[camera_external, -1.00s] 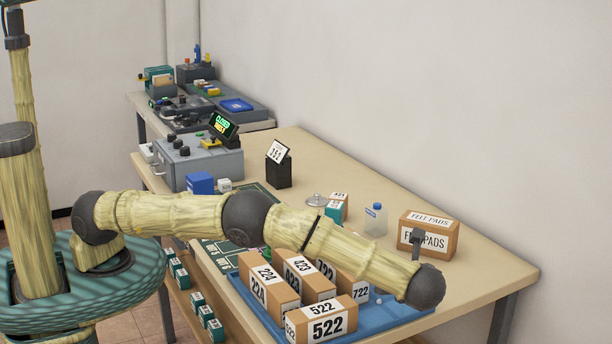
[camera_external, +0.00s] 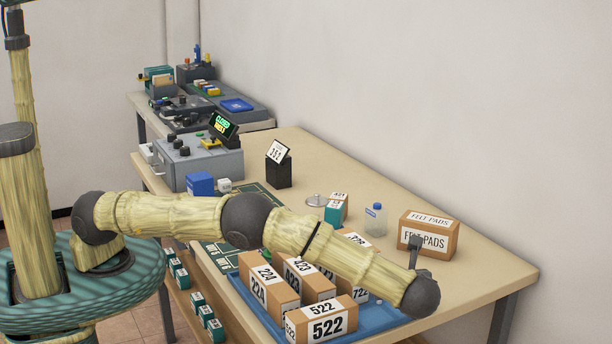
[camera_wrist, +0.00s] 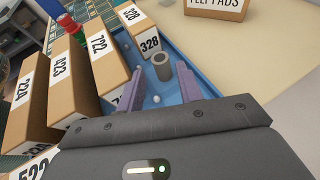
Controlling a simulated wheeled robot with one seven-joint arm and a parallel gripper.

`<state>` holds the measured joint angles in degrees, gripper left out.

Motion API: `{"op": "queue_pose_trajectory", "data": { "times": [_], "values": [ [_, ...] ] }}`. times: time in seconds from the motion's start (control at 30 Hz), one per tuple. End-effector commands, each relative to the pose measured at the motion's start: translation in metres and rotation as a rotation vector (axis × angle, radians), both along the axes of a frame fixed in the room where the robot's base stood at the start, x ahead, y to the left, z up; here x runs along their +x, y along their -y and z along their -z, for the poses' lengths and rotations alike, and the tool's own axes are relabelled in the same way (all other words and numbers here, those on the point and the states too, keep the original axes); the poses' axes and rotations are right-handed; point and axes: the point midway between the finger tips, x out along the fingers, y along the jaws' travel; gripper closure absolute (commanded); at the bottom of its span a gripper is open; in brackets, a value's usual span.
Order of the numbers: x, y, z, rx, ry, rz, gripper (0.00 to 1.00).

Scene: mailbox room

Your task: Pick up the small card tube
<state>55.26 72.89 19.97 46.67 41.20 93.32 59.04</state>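The small card tube (camera_wrist: 162,68) shows in the wrist view as a short grey-brown cylinder with a dark open end facing up. It stands in the blue tray (camera_wrist: 204,84), near the box marked 328 (camera_wrist: 148,46). My gripper (camera_wrist: 160,80) is open, with its two purple fingers apart. The tube appears in line with the gap between the fingertips, just ahead of them; I cannot tell whether either finger touches it. In the external view my arm and the boxes hide the tube and the fingers.
Several numbered boxes, such as 722 (camera_wrist: 100,62) and 522 (camera_external: 326,322), crowd the tray left of my fingers. A small white ball (camera_wrist: 156,99) lies in the tray. A felt pads box (camera_external: 430,232) and a bottle (camera_external: 376,220) stand behind on the table.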

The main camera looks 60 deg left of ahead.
Motion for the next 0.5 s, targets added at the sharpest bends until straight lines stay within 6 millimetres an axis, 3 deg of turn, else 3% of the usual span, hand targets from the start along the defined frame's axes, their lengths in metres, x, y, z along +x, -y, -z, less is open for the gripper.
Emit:
{"op": "queue_pose_trajectory", "data": {
  "times": [0.17, 0.5],
  "values": [
    [0.002, -0.006, 0.002, 0.003, -0.001, -0.002, 0.64],
    [0.017, -0.042, 0.018, 0.001, -0.001, -0.001, 0.64]
  ]
}}
